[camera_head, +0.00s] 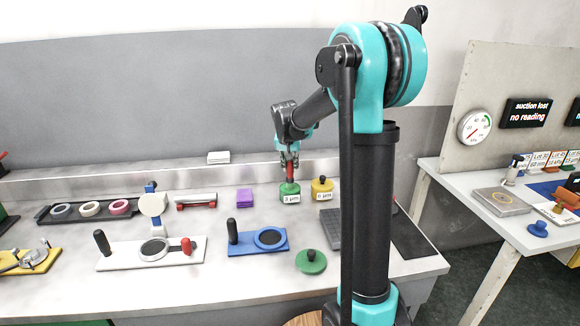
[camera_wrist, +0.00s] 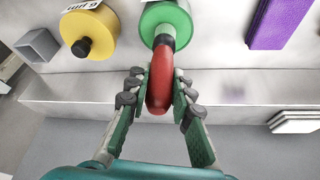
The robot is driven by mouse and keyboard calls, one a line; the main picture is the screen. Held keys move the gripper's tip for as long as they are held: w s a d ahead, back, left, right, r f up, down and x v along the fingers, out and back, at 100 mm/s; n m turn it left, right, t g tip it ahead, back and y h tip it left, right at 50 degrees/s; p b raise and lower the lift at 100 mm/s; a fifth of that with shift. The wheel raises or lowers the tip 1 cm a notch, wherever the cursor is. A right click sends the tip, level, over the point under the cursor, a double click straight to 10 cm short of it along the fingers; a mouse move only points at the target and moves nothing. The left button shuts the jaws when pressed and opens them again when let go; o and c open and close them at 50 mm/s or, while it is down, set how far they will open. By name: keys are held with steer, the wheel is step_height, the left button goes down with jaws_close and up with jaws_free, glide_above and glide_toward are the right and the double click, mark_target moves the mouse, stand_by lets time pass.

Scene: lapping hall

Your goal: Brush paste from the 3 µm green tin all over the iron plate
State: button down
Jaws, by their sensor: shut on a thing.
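The green tin (camera_head: 289,195), labelled 3 µm, stands at the back of the bench; it also shows at the top of the wrist view (camera_wrist: 178,14). My gripper (camera_head: 289,160) is above it, pointing down. In the wrist view my gripper (camera_wrist: 160,82) is shut on the red handle of a brush (camera_wrist: 160,90), whose dark neck reaches the tin's top.
A yellow tin (camera_head: 322,189) stands just right of the green one. A green knobbed disc (camera_head: 311,262), a blue fixture (camera_head: 246,246) and a white fixture (camera_head: 125,258) lie in front. A purple block (camera_head: 244,198) is left. A panel sign reads "suction lost, no reading" (camera_head: 526,113).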

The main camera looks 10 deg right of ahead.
steer(key=shift+r, duration=3.45)
